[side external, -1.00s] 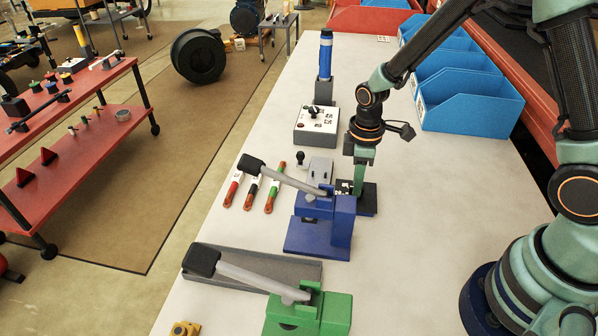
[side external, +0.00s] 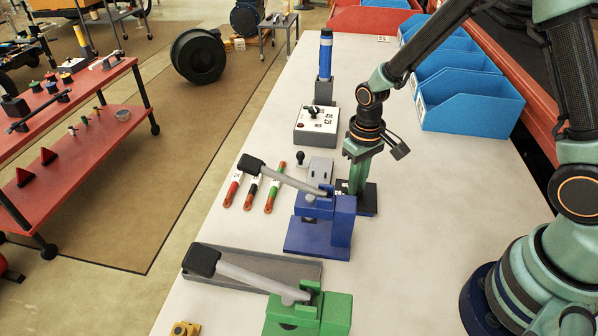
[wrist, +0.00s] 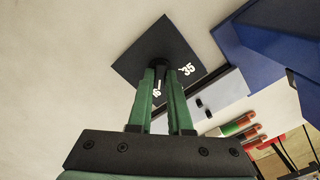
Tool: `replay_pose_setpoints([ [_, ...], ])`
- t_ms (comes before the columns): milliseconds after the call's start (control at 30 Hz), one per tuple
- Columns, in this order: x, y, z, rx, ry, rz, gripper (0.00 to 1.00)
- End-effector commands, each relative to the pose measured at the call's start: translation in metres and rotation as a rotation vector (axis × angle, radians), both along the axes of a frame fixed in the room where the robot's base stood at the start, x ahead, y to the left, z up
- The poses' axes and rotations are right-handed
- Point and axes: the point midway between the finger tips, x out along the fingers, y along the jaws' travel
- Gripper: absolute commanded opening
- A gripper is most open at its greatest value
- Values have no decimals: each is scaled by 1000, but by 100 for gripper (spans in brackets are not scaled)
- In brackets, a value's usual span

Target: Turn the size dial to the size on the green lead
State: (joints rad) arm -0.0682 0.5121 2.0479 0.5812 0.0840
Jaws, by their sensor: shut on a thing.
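The size dial (side external: 369,207) is a black square plate on the bench, right behind the blue lever press. In the wrist view the dial plate (wrist: 150,45) shows a white 35 at its right corner and another number, partly hidden, near my fingers. My gripper (side external: 356,188) points down over it. In the wrist view my gripper (wrist: 168,72) is shut on the dial's knob, mostly hidden between the green fingers. The green lead (side external: 272,193) lies left of the press, beside a black lead (side external: 252,191) and a red lead (side external: 233,190). Its white label is too small to read.
The blue lever press (side external: 325,225) stands close in front of the dial. A green lever press (side external: 310,315) is nearer. A grey block (side external: 320,167) and a white switch box (side external: 316,127) stand behind. Blue bins (side external: 470,105) line the right. The bench's back middle is clear.

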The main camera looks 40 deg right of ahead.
Motion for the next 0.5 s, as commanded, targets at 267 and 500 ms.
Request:
replay_pose_setpoints([
  [267, 0, 0, 0, 0, 2, -77, 0],
  [500, 0, 0, 0, 0, 2, -90, 0],
])
